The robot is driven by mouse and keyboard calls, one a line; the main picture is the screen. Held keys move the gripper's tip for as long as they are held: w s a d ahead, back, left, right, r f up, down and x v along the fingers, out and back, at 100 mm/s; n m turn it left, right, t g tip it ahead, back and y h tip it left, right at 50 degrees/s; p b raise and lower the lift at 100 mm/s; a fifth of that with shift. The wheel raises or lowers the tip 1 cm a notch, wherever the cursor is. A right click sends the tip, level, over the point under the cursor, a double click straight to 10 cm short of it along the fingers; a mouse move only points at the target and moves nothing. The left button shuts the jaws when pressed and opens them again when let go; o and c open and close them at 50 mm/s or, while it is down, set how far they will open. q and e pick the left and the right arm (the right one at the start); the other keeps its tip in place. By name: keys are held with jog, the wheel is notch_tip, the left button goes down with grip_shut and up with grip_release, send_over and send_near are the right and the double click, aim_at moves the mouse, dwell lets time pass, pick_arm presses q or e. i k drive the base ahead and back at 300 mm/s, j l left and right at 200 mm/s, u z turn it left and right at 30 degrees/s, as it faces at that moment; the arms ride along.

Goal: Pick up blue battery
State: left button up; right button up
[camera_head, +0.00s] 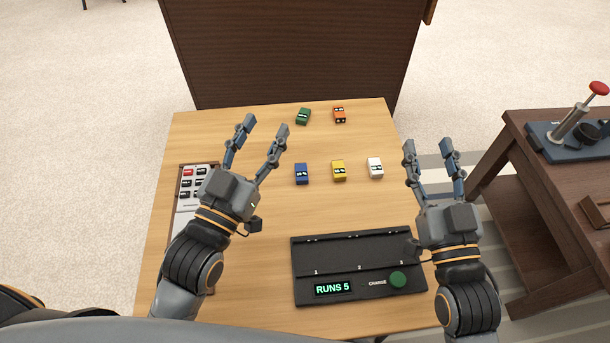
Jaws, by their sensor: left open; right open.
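The blue battery (301,174) lies on the wooden table, at the left end of a row with a yellow battery (339,171) and a white battery (375,168). A green battery (303,116) and an orange battery (339,115) lie farther back. My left gripper (263,140) is open and empty, to the left of the blue battery and apart from it. My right gripper (431,160) is open and empty near the table's right edge, to the right of the white battery.
A black charger (345,262) with slots, a green button and a "RUNS 5" display sits at the table's front. A panel with red, black and white keys (183,205) is partly hidden behind my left arm. A dark side table (545,170) stands at right.

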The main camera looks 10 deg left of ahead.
aim_at(302, 177)
jog(key=k+u, duration=0.1)
jog(key=k, duration=0.55)
jog(key=l+u, duration=0.2)
jog(key=u, duration=0.3)
jog(key=k+l+u, duration=0.1)
jog(key=u, duration=0.35)
jog(key=k+l+u, duration=0.1)
jog(key=l+u, duration=0.15)
jog(key=u, duration=0.25)
jog(key=i+l, duration=0.15)
jog(key=i, duration=0.2)
